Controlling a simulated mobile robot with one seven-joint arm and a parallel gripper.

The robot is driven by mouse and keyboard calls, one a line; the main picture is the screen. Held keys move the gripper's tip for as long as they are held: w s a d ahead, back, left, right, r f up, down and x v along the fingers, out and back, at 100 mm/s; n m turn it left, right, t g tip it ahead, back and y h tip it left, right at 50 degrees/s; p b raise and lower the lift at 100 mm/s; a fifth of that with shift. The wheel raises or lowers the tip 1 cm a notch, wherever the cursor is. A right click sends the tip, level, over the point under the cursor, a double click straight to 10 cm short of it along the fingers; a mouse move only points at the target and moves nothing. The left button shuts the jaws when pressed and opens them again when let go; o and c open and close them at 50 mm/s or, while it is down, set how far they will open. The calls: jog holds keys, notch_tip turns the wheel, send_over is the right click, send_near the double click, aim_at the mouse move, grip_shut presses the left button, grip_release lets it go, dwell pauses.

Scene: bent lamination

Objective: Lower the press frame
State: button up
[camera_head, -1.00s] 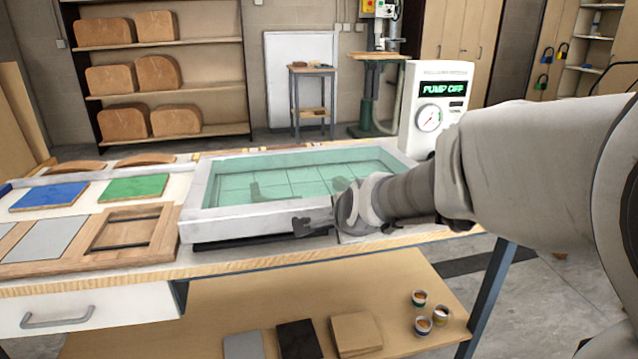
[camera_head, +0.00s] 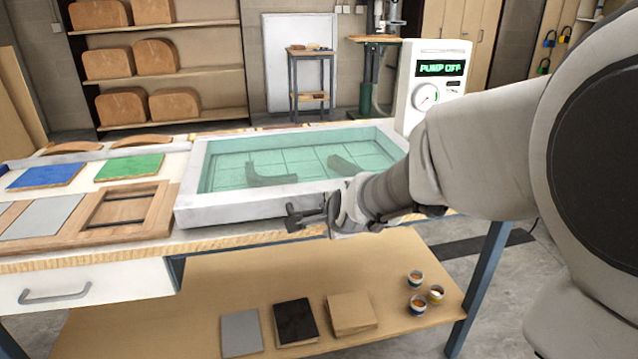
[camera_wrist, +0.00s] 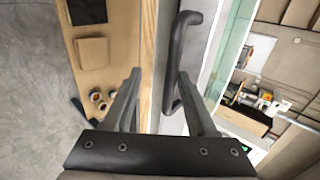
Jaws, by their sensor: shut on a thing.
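The press frame (camera_head: 235,208) is a pale grey rectangular frame around a see-through green membrane (camera_head: 225,172). It lies low on the bench, with no clear gap under its front edge. Two dark curved shapes (camera_head: 270,176) show through the membrane. My gripper (camera_head: 306,214) is at the frame's front side, right of its middle. In the wrist view, my gripper (camera_wrist: 159,76) has a dark bar handle (camera_wrist: 177,55) on the frame's side close to its right finger. It is shut on this handle, though the exact contact is hard to see.
The pump box (camera_head: 433,95) stands behind the frame's right end and reads "PUMP OFF". Blue (camera_head: 45,176) and green (camera_head: 130,167) panels and a wooden frame (camera_head: 118,210) lie on the left. The lower shelf (camera_head: 200,300) holds flat boards and small pots (camera_head: 416,303).

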jog(key=shift+o, duration=1.2)
jog(key=shift+s+f, duration=0.2)
jog(key=shift+f, duration=0.35)
jog(key=p+v, duration=0.8)
jog(key=v, duration=0.9)
jog(key=shift+r+p, duration=0.3)
jog(key=shift+r, duration=0.25)
jog(key=shift+w, duration=0.1)
